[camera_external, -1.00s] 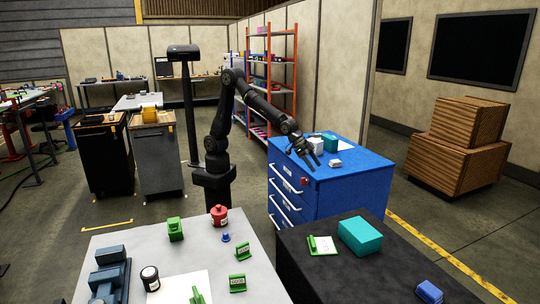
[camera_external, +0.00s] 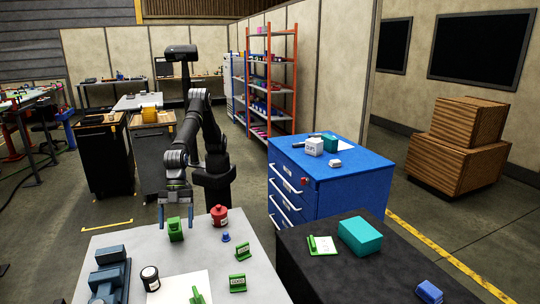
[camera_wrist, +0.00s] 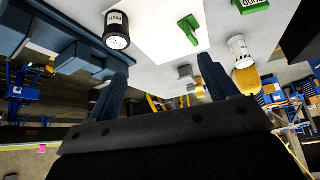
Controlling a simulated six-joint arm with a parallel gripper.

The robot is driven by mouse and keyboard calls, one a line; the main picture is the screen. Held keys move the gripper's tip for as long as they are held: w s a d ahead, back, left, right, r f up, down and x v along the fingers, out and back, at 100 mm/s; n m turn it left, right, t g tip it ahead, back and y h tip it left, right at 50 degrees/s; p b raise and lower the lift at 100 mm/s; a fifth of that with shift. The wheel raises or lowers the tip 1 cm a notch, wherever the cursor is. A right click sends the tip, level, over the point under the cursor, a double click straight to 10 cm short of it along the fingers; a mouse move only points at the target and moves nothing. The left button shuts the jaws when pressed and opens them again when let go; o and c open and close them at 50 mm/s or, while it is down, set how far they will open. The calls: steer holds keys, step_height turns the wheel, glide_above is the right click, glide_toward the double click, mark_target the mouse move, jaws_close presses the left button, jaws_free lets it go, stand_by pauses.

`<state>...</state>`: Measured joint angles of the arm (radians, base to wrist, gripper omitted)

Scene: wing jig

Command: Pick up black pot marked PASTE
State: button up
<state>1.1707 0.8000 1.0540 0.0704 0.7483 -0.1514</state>
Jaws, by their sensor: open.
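The black pot (camera_external: 150,278) stands upright on the light grey table, left of a white sheet. It has a pale lid and a white label. In the wrist view the pot (camera_wrist: 117,30) is at the upper left, its label too small to read surely. My gripper (camera_external: 176,218) is open and empty above the table's far edge, around or just in front of a green block (camera_external: 176,236); I cannot tell which. In the wrist view my gripper's blue fingers (camera_wrist: 157,90) are spread apart, and the pot lies beyond the left finger, not between them.
A blue-grey vise-like fixture (camera_external: 110,275) stands left of the pot. A red canister (camera_external: 219,216), a small blue part (camera_external: 226,238) and green blocks (camera_external: 242,251) stand to the right. A white sheet (camera_external: 172,290) lies beside the pot. A blue cabinet (camera_external: 340,185) stands farther right.

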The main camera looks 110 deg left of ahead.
steer(key=m, duration=0.1)
glide_toward(149, 271)
steer(key=shift+g, duration=0.4)
steer(key=x, duration=0.4)
steer(key=shift+w+a+f, duration=0.15)
steer(key=shift+w+f, duration=0.15)
steer(key=shift+w, duration=0.1)
steer(key=shift+d+x, duration=0.2)
steer(key=shift+x, duration=3)
steer(key=shift+r, duration=0.15)
steer(key=c, duration=1.1)
steer(key=shift+c, duration=0.2)
